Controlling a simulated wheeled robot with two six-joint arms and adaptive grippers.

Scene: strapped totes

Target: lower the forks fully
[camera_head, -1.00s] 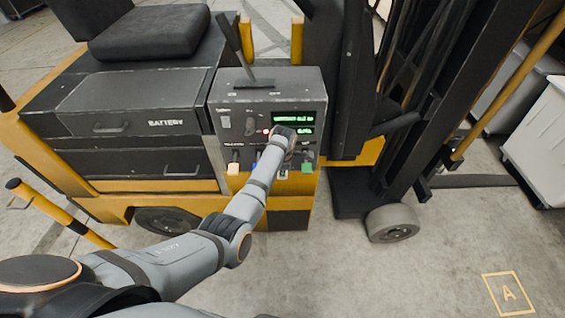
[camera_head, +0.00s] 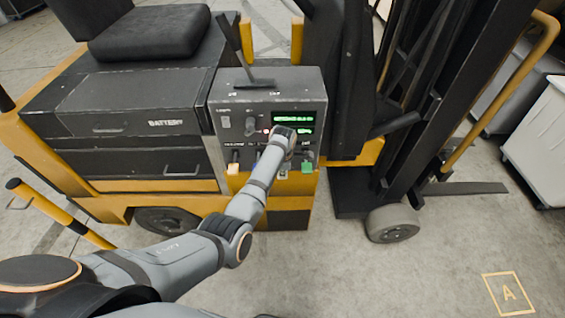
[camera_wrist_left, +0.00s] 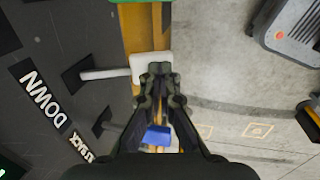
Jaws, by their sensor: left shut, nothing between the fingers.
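The black control box (camera_head: 265,105) on the forklift's side has two lit green displays and a row of levers. A blue knob (camera_wrist_left: 157,136) shows under the fingers. A "DOWN" label (camera_wrist_left: 42,98) is beside the levers. In the head view my arm hides the fingers. A dark fork (camera_head: 465,188) sticks out low beside the mast (camera_head: 425,110).
A yellow tubular frame (camera_head: 510,85) stands by the mast. A white tote (camera_head: 540,130) is at the right edge. A seat (camera_head: 150,35) and battery compartment (camera_head: 130,105) are left of the box. Open floor with an "A" marking (camera_head: 508,293) lies at lower right.

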